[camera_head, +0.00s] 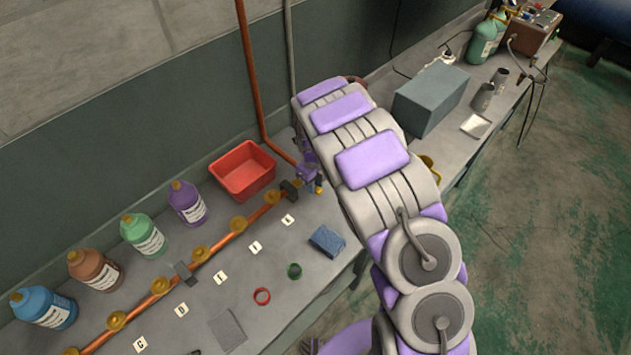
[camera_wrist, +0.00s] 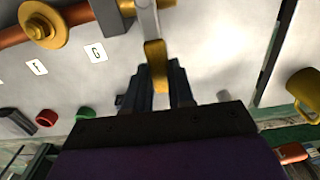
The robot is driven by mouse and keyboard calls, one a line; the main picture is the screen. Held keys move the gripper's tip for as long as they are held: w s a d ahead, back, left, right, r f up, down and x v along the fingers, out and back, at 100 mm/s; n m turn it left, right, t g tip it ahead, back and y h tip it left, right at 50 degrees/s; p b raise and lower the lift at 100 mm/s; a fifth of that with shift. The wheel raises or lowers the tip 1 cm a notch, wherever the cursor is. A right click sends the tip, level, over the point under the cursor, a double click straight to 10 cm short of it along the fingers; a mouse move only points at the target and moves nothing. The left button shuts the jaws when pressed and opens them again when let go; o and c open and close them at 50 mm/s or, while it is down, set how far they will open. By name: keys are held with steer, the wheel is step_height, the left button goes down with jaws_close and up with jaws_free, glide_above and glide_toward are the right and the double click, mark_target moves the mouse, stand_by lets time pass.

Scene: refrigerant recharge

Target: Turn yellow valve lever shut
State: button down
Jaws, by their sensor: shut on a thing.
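The yellow valve lever (camera_wrist: 154,54) shows in the wrist view, hanging from a grey valve part (camera_wrist: 147,16) at the top. My gripper (camera_wrist: 159,80) has its two dark fingers on either side of the lever's lower end and is shut on it. In the head view my gripper (camera_head: 314,178) is at the right end of the copper pipe (camera_head: 232,236), beyond my arm's large links. The lever itself is too small and covered to make out there.
Brass fittings (camera_head: 201,254) and label cards sit along the pipe. A grey-blue box (camera_head: 430,100) stands further right.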

steer(key=shift+w+a+r, duration=0.1)
steer(key=shift+w, duration=0.1)
steer(key=c, duration=1)
jaws_free()
steer(key=shift+a, duration=0.15)
steer(key=shift+o, duration=0.2)
steer(key=shift+s, duration=0.1)
steer(key=shift+r, duration=0.1)
step_height(320, 180, up, 17)
steer(key=p, duration=0.1)
